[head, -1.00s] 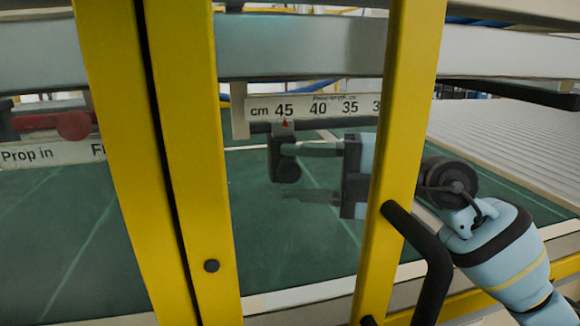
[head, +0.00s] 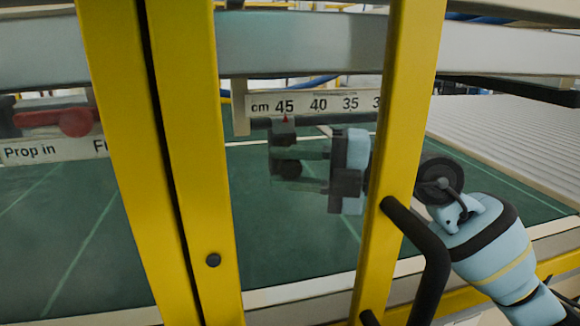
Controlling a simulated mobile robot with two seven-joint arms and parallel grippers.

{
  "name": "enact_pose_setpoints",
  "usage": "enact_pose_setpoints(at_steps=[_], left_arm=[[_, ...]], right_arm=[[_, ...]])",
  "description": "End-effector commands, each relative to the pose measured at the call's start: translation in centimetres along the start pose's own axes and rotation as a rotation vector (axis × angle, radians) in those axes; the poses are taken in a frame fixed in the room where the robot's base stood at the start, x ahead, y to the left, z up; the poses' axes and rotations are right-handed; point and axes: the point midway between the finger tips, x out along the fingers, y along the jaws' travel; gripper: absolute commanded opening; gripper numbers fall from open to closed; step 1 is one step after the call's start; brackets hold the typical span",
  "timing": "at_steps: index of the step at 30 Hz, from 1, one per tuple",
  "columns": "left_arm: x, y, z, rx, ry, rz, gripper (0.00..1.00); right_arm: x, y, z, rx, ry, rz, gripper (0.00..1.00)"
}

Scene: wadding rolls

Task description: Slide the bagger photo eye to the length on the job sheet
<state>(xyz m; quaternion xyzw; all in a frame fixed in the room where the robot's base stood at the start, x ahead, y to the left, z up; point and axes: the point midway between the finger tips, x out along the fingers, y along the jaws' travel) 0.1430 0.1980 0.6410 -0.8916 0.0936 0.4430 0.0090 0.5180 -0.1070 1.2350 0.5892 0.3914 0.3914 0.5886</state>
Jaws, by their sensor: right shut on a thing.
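The photo eye (head: 283,133) is a dark block with a round knob below it. It hangs under a white cm scale (head: 318,103), and its red pointer stands at 45. My right gripper (head: 291,169) reaches in from the right, behind the yellow post, and is shut on the photo eye's knob, one finger above and one below. The knob is partly hidden by the fingers. The scale beyond 35 is cut off by the post. No job sheet is visible. My left gripper is not in view.
Yellow guard posts (head: 192,180) (head: 400,150) stand in front, with a black handle (head: 432,255) on the right one. The green bed (head: 270,240) below is clear. A ribbed grey surface lies right.

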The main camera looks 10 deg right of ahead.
Motion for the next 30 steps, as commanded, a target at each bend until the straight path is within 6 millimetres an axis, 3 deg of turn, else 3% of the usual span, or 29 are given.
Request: enact_pose_setpoints(at_steps=[5,15,27,28,30], left_arm=[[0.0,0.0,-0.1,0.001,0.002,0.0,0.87],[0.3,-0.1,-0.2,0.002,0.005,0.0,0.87],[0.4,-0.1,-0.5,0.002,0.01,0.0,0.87],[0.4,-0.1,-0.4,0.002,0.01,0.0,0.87],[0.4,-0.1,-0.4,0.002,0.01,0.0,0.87]], right_arm=[[-1.8,-0.2,0.9,0.004,-0.005,-0.005,0.0],[-8.4,-0.2,3.6,0.003,-0.004,-0.006,0.0],[-9.2,-0.1,3.8,-0.002,0.002,-0.002,0.0],[-9.2,-0.1,3.8,-0.002,0.002,-0.002,0.31],[-9.2,-0.1,3.8,-0.002,0.002,-0.002,0.41]])
